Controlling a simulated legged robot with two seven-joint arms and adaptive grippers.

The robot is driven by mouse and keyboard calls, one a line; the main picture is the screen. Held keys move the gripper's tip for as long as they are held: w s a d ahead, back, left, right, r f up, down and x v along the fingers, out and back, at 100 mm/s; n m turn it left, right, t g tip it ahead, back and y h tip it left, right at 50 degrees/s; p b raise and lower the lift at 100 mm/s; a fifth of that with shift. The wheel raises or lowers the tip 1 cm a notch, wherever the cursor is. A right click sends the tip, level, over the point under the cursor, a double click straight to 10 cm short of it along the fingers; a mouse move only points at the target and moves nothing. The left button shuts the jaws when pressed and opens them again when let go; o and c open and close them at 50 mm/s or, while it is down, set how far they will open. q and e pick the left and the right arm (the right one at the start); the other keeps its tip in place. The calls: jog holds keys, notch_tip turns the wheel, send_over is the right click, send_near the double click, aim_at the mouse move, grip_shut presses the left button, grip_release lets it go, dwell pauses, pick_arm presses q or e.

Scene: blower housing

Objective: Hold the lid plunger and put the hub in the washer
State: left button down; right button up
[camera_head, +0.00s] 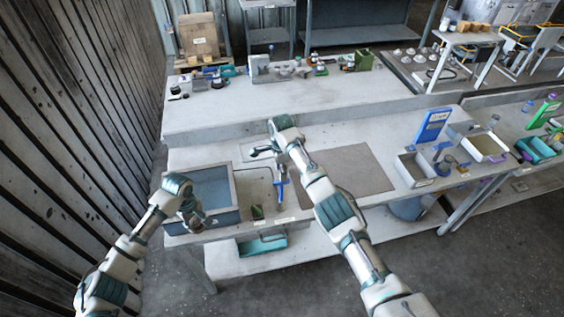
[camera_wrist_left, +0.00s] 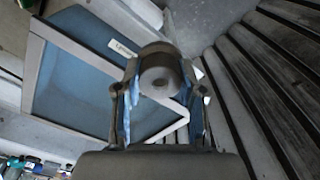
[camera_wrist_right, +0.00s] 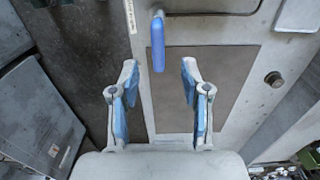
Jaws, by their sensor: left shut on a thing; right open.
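My left gripper (camera_head: 188,210) is shut on a grey-brown round hub (camera_wrist_left: 160,78) with a hole in its end. It holds the hub over the front of the washer (camera_head: 236,190), a grey-framed box with a blue face. The washer's frame (camera_wrist_left: 75,48) also shows in the left wrist view. A blue-handled part (camera_head: 280,182), which looks like the lid plunger, stands right of the washer; its blue handle (camera_wrist_right: 158,42) is beyond the fingertips in the right wrist view.
A brown mat (camera_head: 350,172) lies on the bench under my right arm. A small dark green block (camera_head: 257,212) sits near the front edge. A grey bin (camera_head: 413,172) and blue panel (camera_head: 434,126) stand at right. Slatted wall (camera_head: 90,110) borders the left.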

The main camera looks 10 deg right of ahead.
pick_arm(q)
jog(key=shift+a, duration=0.3)
pick_arm(e)
send_over(281, 190)
jog(key=w, duration=0.1)
notch_tip(281, 190, down, 6)
jog(key=shift+w+a+r, duration=0.1)
jog(key=shift+r, duration=0.05)
jog(key=shift+f, duration=0.45)
pick_arm(q)
jog(key=shift+d, duration=0.15)
pick_arm(e)
jog(key=shift+d+f, duration=0.1)
jog(key=shift+d, duration=0.1)
pick_arm(q)
jog(key=shift+d, duration=0.1)
pick_arm(e)
jog(key=c, duration=0.7)
pick_arm(q)
jog(key=shift+s, duration=0.15)
pick_arm(e)
jog(key=shift+r, duration=0.2)
grip_shut()
